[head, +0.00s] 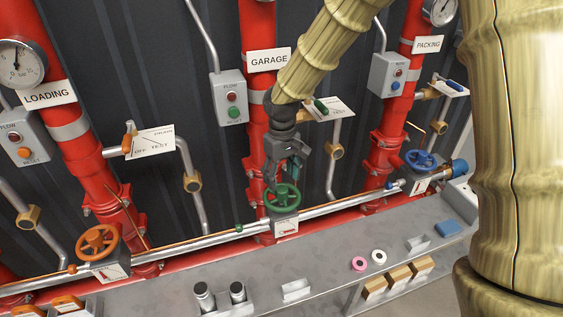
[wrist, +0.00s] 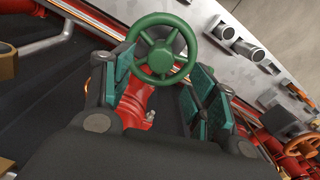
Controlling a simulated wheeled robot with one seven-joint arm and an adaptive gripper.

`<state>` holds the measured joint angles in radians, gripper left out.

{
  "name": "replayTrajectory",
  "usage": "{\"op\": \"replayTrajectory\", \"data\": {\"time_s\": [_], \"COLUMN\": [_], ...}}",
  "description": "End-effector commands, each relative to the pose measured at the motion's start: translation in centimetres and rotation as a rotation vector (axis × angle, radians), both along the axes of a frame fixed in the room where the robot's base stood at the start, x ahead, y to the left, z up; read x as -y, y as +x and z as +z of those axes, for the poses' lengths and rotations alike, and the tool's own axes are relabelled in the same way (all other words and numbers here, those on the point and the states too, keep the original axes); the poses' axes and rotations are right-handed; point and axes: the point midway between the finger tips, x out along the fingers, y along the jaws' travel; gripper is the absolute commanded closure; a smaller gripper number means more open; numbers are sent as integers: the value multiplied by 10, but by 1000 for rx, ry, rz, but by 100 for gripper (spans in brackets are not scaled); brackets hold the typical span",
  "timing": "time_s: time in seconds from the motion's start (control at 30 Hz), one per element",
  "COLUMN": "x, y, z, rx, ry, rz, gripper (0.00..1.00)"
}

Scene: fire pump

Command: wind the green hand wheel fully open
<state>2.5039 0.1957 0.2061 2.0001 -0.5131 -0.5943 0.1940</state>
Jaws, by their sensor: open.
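The green hand wheel (head: 283,196) sits on the red pipe under the GARAGE sign, above a small white plate with a red mark (head: 285,226). My gripper (head: 285,178) hangs just above the wheel in the head view. In the wrist view the wheel (wrist: 161,48) shows its rim, spokes and hub in front of my gripper (wrist: 165,88). The fingers, with green pads, are apart, one to each side of the wheel's lower part. Nothing is held between them. I cannot tell whether a pad touches the rim.
An orange hand wheel (head: 97,241) is at the left and a blue one (head: 420,160) at the right. A silver pipe (head: 210,240) runs along behind the grey shelf (head: 250,278). The shelf holds metal cylinders (head: 204,296), a pink ring (head: 359,264) and a white ring (head: 379,256).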

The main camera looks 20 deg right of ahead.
Motion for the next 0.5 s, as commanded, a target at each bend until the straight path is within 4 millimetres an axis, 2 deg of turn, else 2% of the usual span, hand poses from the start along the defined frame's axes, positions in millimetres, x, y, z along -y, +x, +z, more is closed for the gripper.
{"op": "replayTrajectory", "data": {"time_s": [0.23,0.5], "x": [0,0], "y": [-1,0], "z": [-31,-51], "rx": [-3,0], "ry": [0,0], "rz": [0,1], "gripper": [42,42]}}
